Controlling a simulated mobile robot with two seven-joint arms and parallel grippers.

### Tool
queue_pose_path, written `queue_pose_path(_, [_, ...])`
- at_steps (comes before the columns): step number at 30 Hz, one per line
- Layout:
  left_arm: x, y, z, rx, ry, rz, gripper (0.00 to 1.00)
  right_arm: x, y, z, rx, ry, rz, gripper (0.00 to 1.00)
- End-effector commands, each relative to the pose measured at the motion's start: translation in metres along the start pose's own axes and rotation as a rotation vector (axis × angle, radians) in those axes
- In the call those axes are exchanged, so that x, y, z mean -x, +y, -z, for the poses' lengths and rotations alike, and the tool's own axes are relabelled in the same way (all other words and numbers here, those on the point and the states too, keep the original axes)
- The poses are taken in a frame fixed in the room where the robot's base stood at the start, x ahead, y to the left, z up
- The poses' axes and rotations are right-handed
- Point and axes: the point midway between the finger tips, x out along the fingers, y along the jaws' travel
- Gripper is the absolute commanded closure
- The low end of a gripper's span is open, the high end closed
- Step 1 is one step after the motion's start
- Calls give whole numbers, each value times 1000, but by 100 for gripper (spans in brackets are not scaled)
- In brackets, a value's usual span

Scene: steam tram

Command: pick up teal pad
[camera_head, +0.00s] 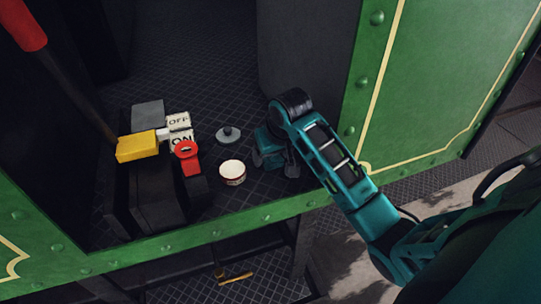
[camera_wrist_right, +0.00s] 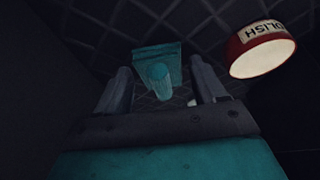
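The teal pad (camera_wrist_right: 158,70) shows in the right wrist view as a square teal block with a rounded teal knob. It lies on the dark patterned floor ahead of my right gripper (camera_wrist_right: 160,82). The two grey fingers are apart, one to each side of the knob, with clear gaps and no contact visible. In the head view my right gripper (camera_head: 274,163) points down at the floor, right of the tin; there its own teal body makes the pad hard to tell apart. My left gripper is not in view.
A red-and-white polish tin (camera_head: 232,173) stands close left of my right gripper, with a grey knobbed lid (camera_head: 228,134) behind it. Further left are a yellow block (camera_head: 137,146), a red ringed part (camera_head: 187,158) and OFF/ON plates (camera_head: 179,129). A green riveted wall (camera_head: 385,100) rises at right.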

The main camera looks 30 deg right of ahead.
Motion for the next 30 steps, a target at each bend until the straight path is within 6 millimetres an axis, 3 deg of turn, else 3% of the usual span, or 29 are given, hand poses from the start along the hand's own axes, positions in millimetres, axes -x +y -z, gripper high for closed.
queue_pose_path(14, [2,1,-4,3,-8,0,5,0,0,0,0,0,0,76])
queue_pose_path(23, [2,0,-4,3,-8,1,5,2,0,2,0,1,0,77])
queue_pose_path(30, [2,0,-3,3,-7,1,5,15,4,17,-1,4,-1,77])
